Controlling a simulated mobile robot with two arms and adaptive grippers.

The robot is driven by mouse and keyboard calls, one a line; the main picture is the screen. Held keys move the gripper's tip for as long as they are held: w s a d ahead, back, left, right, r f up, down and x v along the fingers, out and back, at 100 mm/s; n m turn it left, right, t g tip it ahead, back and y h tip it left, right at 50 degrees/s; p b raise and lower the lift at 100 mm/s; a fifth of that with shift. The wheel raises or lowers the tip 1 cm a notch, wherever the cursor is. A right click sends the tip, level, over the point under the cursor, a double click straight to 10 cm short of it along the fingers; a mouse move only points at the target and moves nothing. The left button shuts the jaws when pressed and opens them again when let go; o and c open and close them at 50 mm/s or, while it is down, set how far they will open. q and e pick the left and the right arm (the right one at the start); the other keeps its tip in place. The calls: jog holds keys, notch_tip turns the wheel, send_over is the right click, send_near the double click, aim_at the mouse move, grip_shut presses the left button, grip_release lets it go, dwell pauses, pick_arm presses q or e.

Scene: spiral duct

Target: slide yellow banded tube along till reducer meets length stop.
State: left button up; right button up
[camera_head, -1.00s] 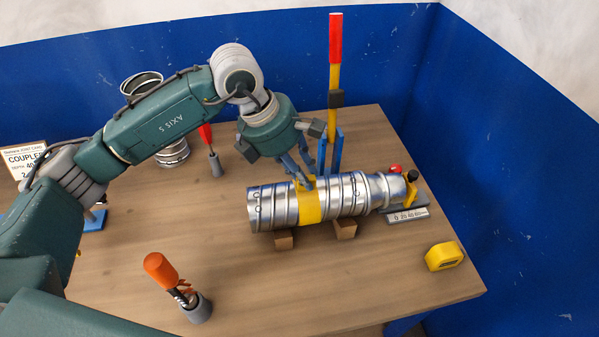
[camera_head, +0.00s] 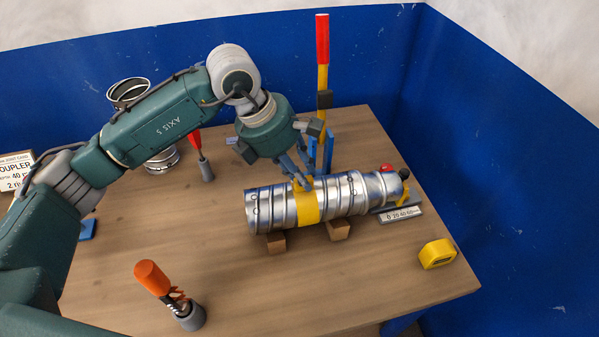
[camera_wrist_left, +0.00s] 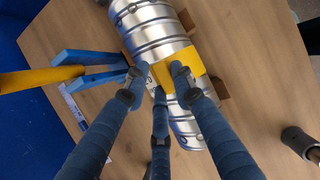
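The yellow banded tube (camera_head: 274,208) is a ribbed silver duct. It lies on two wooden blocks, with a yellow band (camera_head: 306,208) around its middle. The narrower reducer (camera_head: 381,187) forms its right end. The length stop (camera_head: 404,193), with a black knob and a small scale, stands at that end; the reducer looks very close to it, but contact cannot be told. My left gripper (camera_head: 303,184) is over the band from above. In the left wrist view its blue fingers (camera_wrist_left: 157,78) close on yellow at the band (camera_wrist_left: 203,62); the exact contact is partly hidden.
A blue fork holder (camera_head: 321,150) with a red and yellow upright stick stands behind the tube. A yellow tape measure (camera_head: 437,253) lies front right. An orange-handled tool (camera_head: 152,277) stands in a grey cup front left. The table front centre is clear.

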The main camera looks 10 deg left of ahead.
pick_arm(q)
jog(key=o, duration=0.3)
jog(key=v, duration=1.2)
